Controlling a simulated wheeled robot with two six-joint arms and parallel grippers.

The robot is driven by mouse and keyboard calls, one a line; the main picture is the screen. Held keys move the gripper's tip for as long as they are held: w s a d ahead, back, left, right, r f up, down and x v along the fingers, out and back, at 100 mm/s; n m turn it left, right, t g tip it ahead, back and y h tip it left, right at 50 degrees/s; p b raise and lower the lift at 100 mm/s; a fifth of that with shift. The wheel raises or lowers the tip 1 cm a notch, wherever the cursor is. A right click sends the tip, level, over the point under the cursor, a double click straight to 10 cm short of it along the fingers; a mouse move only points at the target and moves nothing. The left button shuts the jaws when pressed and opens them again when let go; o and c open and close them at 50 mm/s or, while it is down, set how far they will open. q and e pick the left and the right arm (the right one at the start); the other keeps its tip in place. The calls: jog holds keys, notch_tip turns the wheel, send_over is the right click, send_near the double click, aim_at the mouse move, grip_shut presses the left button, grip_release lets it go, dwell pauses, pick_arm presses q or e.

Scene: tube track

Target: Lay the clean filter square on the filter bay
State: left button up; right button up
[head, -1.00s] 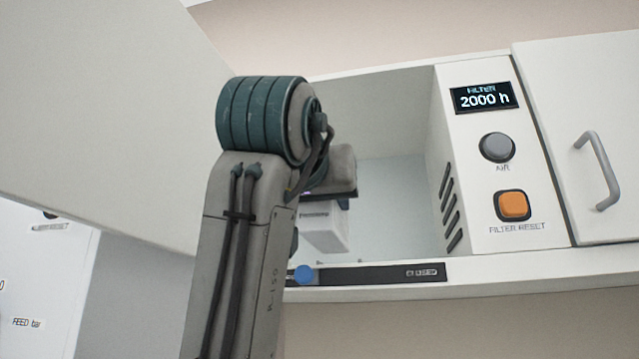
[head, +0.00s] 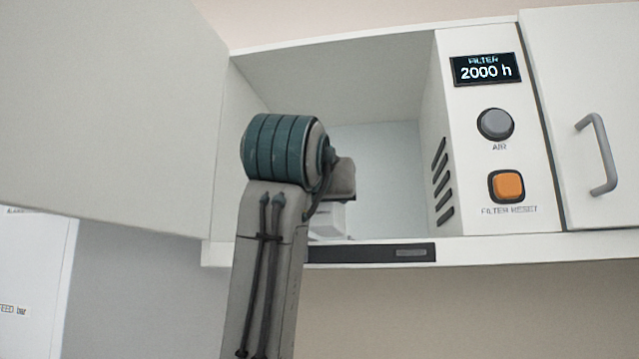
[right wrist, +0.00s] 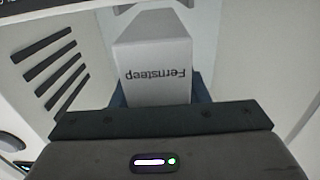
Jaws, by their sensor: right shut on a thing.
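My right gripper (right wrist: 158,100) is shut on a white box (right wrist: 155,62) lettered "Fernsteep", which reads upside down in the right wrist view. Its dark blue fingers show at both sides of the box. In the head view my right gripper (head: 342,180) is inside an open wall cabinet (head: 335,75), its fingers hidden by my arm. Part of the white box (head: 333,217) shows below it, near the cabinet floor; I cannot tell whether they touch. I cannot make out a filter square or a filter bay. My left gripper is not in view.
A panel right of the opening has a display (head: 485,69) reading "FILTER 2000 h", a grey AIR knob (head: 495,124), an orange FILTER RESET button (head: 508,186) and vent slots. A dark strip (head: 350,253) runs along the sill. An open door (head: 110,110) stands at left.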

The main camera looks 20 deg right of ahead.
jog(key=p+x, duration=0.2)
jog(key=x, duration=0.5)
jog(key=shift+w+d+r+p, duration=0.1)
jog(key=shift+w+d+p, duration=0.15)
jog(key=shift+p, duration=0.05)
jog(key=shift+w+d+f, duration=0.1)
jog(key=shift+w+f, duration=0.05)
jog(key=shift+f, duration=0.25)
jog(key=shift+f+b, duration=0.35)
jog(key=shift+b, duration=0.25)
jog(key=o, duration=1.1)
jog(key=shift+o, duration=0.3)
